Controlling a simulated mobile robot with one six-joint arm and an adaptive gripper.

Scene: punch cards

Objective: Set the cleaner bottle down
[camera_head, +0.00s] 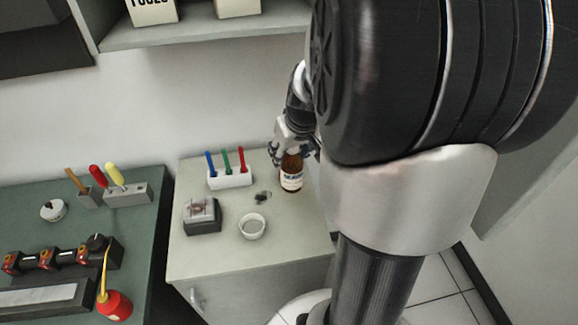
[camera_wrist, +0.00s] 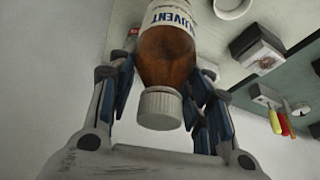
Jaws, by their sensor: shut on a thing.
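The cleaner bottle (camera_head: 291,174) is brown with a white label and stands at the right back of the light cabinet top (camera_head: 200,260) in the head view. In the wrist view the bottle (camera_wrist: 167,55) fills the middle, its white cap (camera_wrist: 160,108) towards the camera. My gripper (camera_head: 297,148) is shut on the bottle around its upper part, with a finger on each side in the wrist view (camera_wrist: 160,88). I cannot tell whether the bottle's base touches the top.
Left of the bottle are a white holder (camera_head: 230,179) with red, green and blue sticks, a small dark object (camera_head: 263,197), a white bowl (camera_head: 252,226) and a dark-based box (camera_head: 202,216). A green bench (camera_head: 140,240) stands left. The front of the cabinet top is clear.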

